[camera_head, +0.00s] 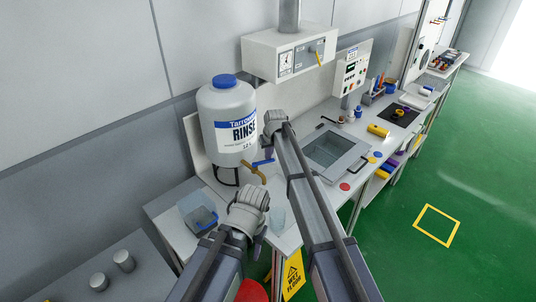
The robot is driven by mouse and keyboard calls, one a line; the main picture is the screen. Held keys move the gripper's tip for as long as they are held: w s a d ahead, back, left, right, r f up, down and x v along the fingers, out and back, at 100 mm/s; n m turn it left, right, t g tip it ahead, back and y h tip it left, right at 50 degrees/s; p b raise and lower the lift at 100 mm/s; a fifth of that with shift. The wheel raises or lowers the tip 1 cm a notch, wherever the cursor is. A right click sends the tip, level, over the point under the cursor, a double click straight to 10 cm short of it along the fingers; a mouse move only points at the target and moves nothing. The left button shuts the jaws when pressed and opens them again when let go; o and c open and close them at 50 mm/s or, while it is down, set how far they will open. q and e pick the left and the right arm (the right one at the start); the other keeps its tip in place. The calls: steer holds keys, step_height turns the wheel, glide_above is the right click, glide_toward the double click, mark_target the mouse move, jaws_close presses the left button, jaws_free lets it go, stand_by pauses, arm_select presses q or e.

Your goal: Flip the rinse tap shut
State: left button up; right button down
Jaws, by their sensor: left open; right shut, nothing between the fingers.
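The rinse tap (253,171) is a brass tap low on the front of the white RINSE tank (227,115). Its blue lever (263,162) points out to the right, roughly level. No stream of water can be made out. My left gripper (251,192) is open and empty, a little below and in front of the tap, apart from it in the picture. My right gripper (274,118) is shut with nothing in it, above and right of the tap, beside the tank's label. The fingers of both are largely hidden behind their own wrists.
A clear blue-edged container (199,214) stands on the bench left of my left gripper. A sink (334,147) is right of my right arm. A grey control box (289,54) hangs above. A yellow wet-floor sign (293,275) stands below the bench edge.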

mark_target(267, 161)
steer(key=shift+s+d+m, duration=0.15)
steer(key=shift+s+m, duration=0.15)
steer(key=shift+m, duration=0.2)
steer(key=shift+s+d+m+h, duration=0.1)
steer(key=shift+s+m+h, duration=0.4)
steer(key=shift+m, duration=0.2)
steer(key=s+m+h, duration=0.1)
steer(key=s+m, duration=0.2)
steer(key=s, duration=0.1)
steer(key=shift+m, duration=0.3)
steer(key=shift+w+a, duration=0.5)
steer(key=shift+w, duration=0.15)
steer(key=shift+r, duration=0.1)
